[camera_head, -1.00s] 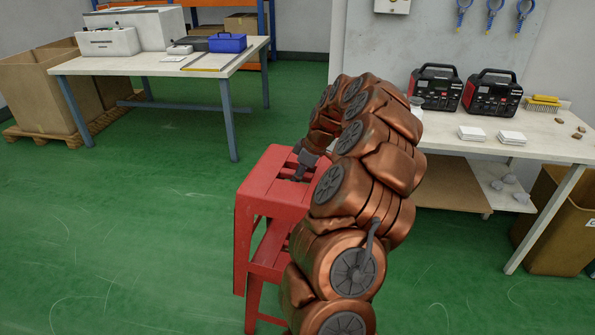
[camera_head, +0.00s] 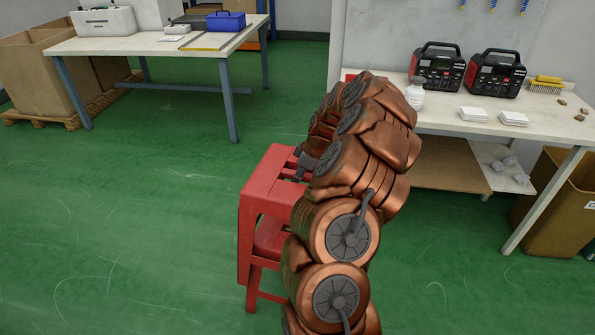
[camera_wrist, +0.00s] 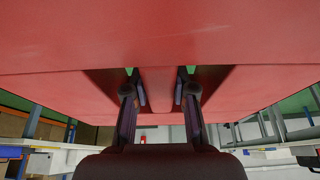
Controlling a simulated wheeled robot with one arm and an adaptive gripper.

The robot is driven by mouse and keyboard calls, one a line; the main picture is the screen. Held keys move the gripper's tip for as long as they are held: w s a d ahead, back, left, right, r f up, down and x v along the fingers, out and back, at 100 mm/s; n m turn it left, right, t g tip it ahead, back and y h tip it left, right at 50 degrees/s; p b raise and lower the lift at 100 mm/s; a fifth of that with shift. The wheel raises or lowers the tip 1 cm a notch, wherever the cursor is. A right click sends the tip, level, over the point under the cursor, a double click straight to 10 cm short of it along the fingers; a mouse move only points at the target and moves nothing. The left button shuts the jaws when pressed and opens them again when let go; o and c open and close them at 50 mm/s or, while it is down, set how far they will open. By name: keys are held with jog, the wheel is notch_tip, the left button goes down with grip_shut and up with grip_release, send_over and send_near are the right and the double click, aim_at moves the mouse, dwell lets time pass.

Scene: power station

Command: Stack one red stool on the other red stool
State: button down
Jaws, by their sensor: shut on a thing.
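One red stool (camera_head: 268,184) is upright in my gripper (camera_head: 303,164). The fingers go into slots in its seat and are shut on the red strip between them. In the wrist view my gripper (camera_wrist: 160,92) has a finger on each side of that strip, and the red seat (camera_wrist: 160,35) fills the top. The other red stool (camera_head: 270,236) stands on the floor under the held one, its seat showing between the held stool's legs. My arm hides the right side of both stools. I cannot tell whether the two seats touch.
A workbench (camera_head: 550,123) at the right bears two black-and-red power units and a white bottle (camera_head: 415,92). Another table (camera_head: 100,43) stands at the back left. A cardboard box (camera_head: 560,205) stands at the right. Green floor at the left is clear.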

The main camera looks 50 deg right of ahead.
jog(key=shift+f+b, duration=4.7)
jog(key=shift+f, duration=4)
jog(key=c, duration=0.9)
grip_release()
jog(key=shift+o, duration=0.2)
jog(key=shift+r, duration=0.1)
jog(key=v, duration=1.1)
jog(key=shift+s+r, duration=0.2)
jog(key=shift+r, duration=0.1)
jog(key=shift+d, duration=0.1)
